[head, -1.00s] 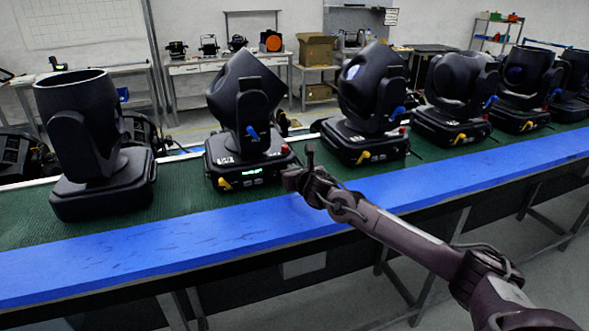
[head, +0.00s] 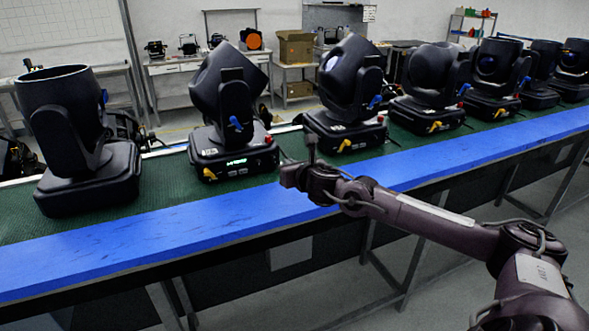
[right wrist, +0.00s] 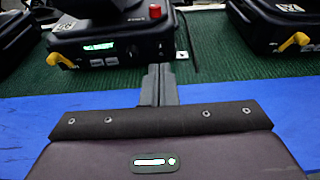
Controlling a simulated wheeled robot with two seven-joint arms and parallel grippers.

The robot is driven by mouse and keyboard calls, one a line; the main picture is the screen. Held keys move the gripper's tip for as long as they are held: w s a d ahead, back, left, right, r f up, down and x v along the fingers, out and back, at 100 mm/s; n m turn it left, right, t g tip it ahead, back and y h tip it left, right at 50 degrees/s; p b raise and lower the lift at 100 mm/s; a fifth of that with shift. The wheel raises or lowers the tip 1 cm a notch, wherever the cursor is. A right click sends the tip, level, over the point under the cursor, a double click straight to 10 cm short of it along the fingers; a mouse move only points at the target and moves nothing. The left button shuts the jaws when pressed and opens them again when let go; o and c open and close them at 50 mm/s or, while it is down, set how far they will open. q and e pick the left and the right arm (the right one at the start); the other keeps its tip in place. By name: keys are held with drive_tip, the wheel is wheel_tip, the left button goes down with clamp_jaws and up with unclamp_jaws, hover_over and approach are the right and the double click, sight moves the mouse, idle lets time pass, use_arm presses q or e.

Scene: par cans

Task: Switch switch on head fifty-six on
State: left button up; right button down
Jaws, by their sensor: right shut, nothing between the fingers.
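Several black moving-head lights stand in a row on a green-topped bench. One head (head: 228,105) has a lit green display (head: 237,160), a yellow switch (head: 209,174) at its lower left corner and a red part (head: 268,139) at its right. In the right wrist view this head's base (right wrist: 115,42) fills the top left, with its yellow switch (right wrist: 60,60) left of the display. My right gripper (head: 312,142) is shut and empty. Its fingers (right wrist: 158,72) are apart from the base, just in front of it and right of the display. I cannot read any head's number. My left gripper is out of view.
A darker head (head: 345,90) stands to the right, with its own yellow switch (head: 344,146). A wide-mouthed head (head: 75,130) stands at the left. The blue front strip (head: 150,230) of the bench is clear.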

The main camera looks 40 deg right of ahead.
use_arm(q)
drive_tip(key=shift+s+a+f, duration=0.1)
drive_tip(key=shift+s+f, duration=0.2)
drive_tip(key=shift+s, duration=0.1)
use_arm(e)
drive_tip(key=s+r, duration=0.1)
drive_tip(key=s+a, duration=0.1)
drive_tip(key=s, duration=0.1)
drive_tip(key=shift+r, duration=0.35)
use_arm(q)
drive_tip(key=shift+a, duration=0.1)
use_arm(e)
drive_tip(key=shift+f, duration=0.1)
